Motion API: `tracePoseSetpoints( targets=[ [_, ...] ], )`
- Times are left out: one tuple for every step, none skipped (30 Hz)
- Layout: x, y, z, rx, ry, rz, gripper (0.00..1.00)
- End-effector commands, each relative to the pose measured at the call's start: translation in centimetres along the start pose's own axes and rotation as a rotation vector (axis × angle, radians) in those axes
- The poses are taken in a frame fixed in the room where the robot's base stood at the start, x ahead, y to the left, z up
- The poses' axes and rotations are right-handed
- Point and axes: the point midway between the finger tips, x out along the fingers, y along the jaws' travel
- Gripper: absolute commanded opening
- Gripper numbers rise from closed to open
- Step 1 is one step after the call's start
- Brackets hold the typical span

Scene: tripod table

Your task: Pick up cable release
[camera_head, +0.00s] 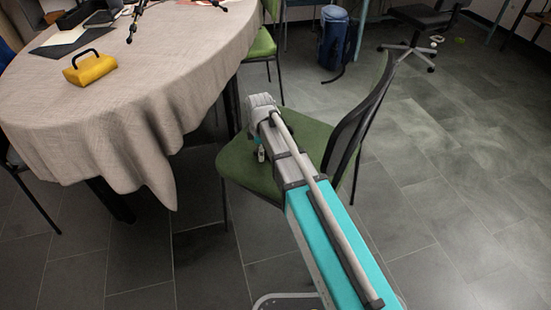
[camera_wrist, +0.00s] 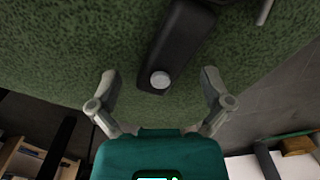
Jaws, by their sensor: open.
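The cable release (camera_wrist: 178,45) is a black elongated body with a round pale button at its near end. In the wrist view it lies on the green chair seat (camera_wrist: 70,50), running up and slightly right out of the top edge. My gripper (camera_wrist: 158,78) is open, with its two grey fingers apart on either side of the button end. Nothing is held between them. In the head view my gripper (camera_head: 262,153) is low over the green chair seat (camera_head: 237,165), and I cannot make out the cable release there.
The chair's dark backrest (camera_head: 358,120) rises right of my arm. A cloth-covered table (camera_head: 150,110) stands at left, bearing a yellow case (camera_head: 92,68) and a small tripod (camera_head: 134,22). A blue backpack (camera_head: 334,40) stands behind. The floor at right (camera_head: 450,170) is clear.

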Motion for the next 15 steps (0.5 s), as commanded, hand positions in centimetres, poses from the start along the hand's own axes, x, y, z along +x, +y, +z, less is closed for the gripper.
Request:
tracePoseSetpoints(
  targets=[
    [0.00,0.00,0.01,0.000,0.000,0.000,0.99],
    [0.00,0.00,0.01,0.000,0.000,0.000,0.97],
    [0.00,0.01,0.01,0.000,0.000,0.000,0.90],
    [0.00,0.01,0.02,0.000,0.000,0.000,0.84],
    [0.00,0.01,0.02,0.000,0.000,0.000,0.79],
    [0.00,0.01,0.02,0.000,0.000,0.000,0.71],
    [0.00,0.01,0.02,0.000,0.000,0.000,0.66],
    [0.00,0.00,0.03,0.000,0.000,0.000,0.60],
    [0.00,0.01,0.03,0.000,0.000,0.000,0.53],
    [0.00,0.00,0.03,0.000,0.000,0.000,0.47],
    [0.00,0.01,0.03,0.000,0.000,0.000,0.42],
    [0.00,0.02,0.03,0.000,0.000,0.000,0.34],
    [0.00,0.02,0.03,0.000,0.000,0.000,0.29],
    [0.00,0.02,0.03,0.000,0.000,0.000,0.23],
    [0.00,0.02,0.03,0.000,0.000,0.000,0.16]
  ],
)
